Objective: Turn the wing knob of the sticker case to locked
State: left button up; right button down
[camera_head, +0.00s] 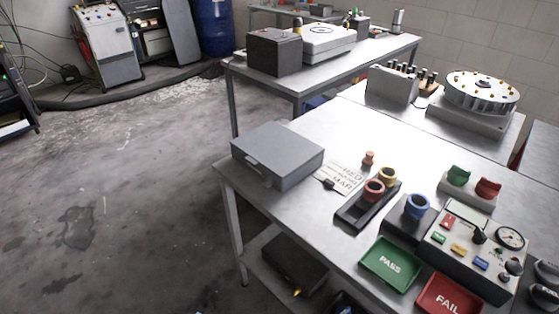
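A closed grey case (277,153) sits at the left end of the near metal table, a flat box with a small fitting (253,162) on its front side. It is the likeliest sticker case, but no label shows on it. I cannot make out a wing knob or its setting at this size. A small black knob-like piece (328,184) lies just right of the case, beside a white card (342,176) with printed words. Neither of my grippers shows in this view.
The near table (316,223) also holds a dark block (350,216) with ringed pieces, a green PASS tray (391,263), a red FAIL tray (448,296) and a control box (470,250). A second table (330,62) stands behind. Open floor (130,190) lies left.

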aim_at(268, 183)
jog(key=i+j+z, duration=0.15)
jog(key=z, duration=0.15)
jog(key=i+j+z, duration=0.25)
jog(key=j, duration=0.15)
jog(key=j+z, duration=0.3)
